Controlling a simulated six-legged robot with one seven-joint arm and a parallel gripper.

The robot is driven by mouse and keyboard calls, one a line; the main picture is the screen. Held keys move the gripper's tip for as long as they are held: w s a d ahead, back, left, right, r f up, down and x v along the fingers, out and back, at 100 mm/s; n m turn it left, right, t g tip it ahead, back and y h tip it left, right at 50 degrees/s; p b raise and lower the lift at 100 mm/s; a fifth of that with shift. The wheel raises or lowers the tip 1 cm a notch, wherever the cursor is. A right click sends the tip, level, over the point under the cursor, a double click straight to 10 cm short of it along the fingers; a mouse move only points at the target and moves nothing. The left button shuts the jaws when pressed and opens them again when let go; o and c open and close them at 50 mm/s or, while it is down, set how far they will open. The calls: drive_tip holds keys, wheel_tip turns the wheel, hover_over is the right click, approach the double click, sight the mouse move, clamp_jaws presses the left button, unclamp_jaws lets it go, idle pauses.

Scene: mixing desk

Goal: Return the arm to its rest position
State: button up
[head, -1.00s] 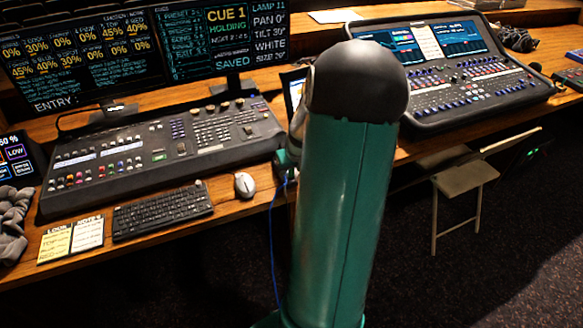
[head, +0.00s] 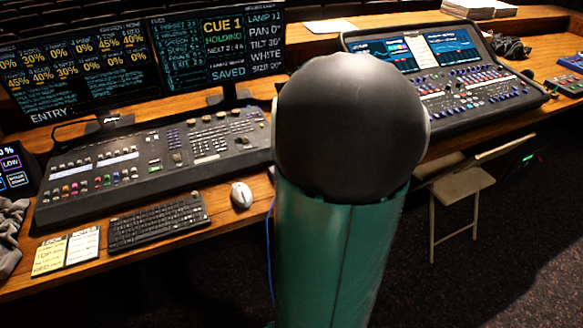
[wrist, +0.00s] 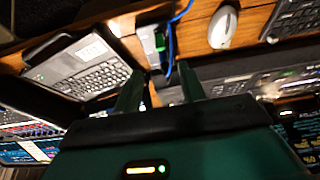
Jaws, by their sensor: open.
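My arm, a teal link with a black rounded joint, stands upright in the middle of the head view and covers part of the desk. My gripper (wrist: 159,72) is hidden there. In the wrist view its two teal fingers are spread apart, with nothing held between them. The fingers point toward the wooden desk edge, where a small device with a green part (wrist: 160,42) and a blue cable (wrist: 171,45) show beyond the fingertips.
A lighting console (head: 150,165), keyboard (head: 158,222), white mouse (head: 241,195) and notes (head: 66,251) lie on the left desk. A laptop (wrist: 85,70) shows in the wrist view. A mixing console (head: 470,90) stands right. A folding chair (head: 460,186) stands on dark, open floor.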

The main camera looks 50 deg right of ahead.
drive_tip(key=shift+v, duration=0.85)
drive_tip(key=w+a+r+n, duration=0.2)
drive_tip(key=a+r, duration=0.1)
drive_tip(key=a, duration=0.8)
drive_tip(key=w+a+r+n, duration=0.1)
drive_tip(key=w+a+r, duration=0.25)
drive_tip(key=a, duration=0.75)
drive_tip(key=s+a+r+n+y, duration=0.1)
drive_tip(key=s+a, duration=0.3)
drive_tip(key=a, duration=0.4)
drive_tip(key=s+a+r+n+t+y, duration=0.1)
drive_tip(key=s+a, duration=0.3)
drive_tip(key=a, duration=0.4)
drive_tip(key=shift+s+a+r+n+t, duration=0.2)
drive_tip(key=shift+a+r+n+t, duration=0.1)
drive_tip(key=shift+n, duration=0.3)
